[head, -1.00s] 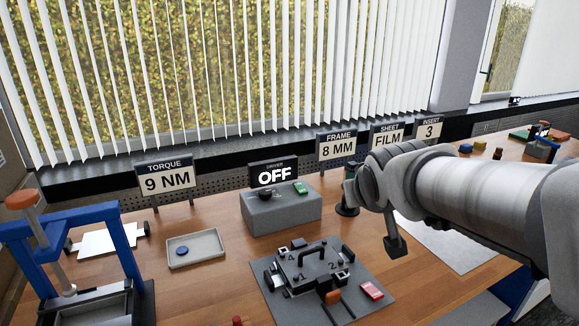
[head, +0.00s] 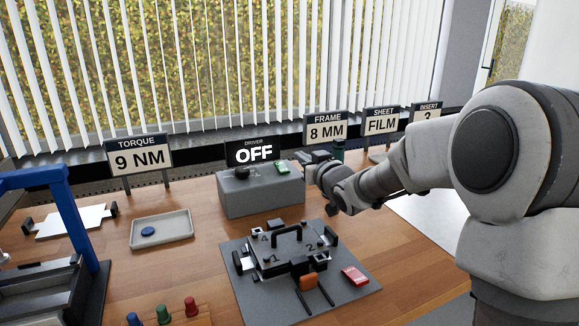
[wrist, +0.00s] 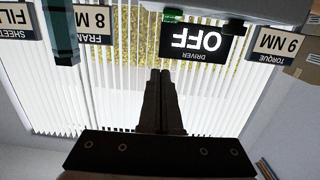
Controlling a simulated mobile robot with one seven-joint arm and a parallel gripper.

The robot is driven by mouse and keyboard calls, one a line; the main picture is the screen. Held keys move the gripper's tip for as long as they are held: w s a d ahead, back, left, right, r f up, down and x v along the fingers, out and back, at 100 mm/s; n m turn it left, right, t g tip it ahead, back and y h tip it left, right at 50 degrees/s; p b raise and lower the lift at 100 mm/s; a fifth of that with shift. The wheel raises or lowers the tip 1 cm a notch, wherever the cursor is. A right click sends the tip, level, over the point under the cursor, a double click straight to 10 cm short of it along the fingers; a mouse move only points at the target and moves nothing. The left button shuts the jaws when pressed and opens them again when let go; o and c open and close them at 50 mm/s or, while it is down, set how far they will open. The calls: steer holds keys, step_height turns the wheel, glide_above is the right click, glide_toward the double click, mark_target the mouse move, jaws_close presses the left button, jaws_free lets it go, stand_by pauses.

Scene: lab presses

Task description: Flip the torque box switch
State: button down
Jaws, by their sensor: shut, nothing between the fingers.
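The torque box is a grey box (head: 262,195) in the middle of the table. On its top are a black switch-like knob (head: 242,172) at the left and a green piece (head: 282,167) at the right. The sign behind it (head: 254,153) reads DRIVER OFF. The wrist view is upside down and shows the box edge at the top, with the green piece (wrist: 172,15) and the sign (wrist: 195,42). My gripper (head: 300,156) is at the box's right end, near the green piece. In the wrist view my gripper (wrist: 160,75) has its fingers together, empty. Contact with the box cannot be told.
A black fixture with a handle (head: 288,245) stands on a grey mat in front of the box, beside a red piece (head: 354,276). A tray (head: 162,230) with a blue disc lies left. A dark green upright tool (head: 338,150) stands behind my gripper. Signs line the back.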

steer(key=shift+w+a+f, duration=0.1)
steer(key=shift+w+f, duration=0.05)
steer(key=shift+w, duration=0.1)
steer(key=b, duration=0.2)
glide_above(287, 168)
steer(key=shift+s+f, duration=0.1)
steer(key=shift+f, duration=0.3)
steer(key=f, duration=0.1)
steer(key=w+f+b, duration=0.1)
steer(key=f, duration=0.1)
steer(key=shift+a, duration=0.2)
steer(key=shift+w+f, duration=0.15)
steer(key=shift+f, duration=0.3)
steer(key=shift+r+p, duration=0.2)
steer(key=shift+p, duration=0.3)
steer(key=shift+w+g+p, duration=0.1)
steer(key=shift+g+p, duration=0.2)
steer(key=shift+p, duration=0.2)
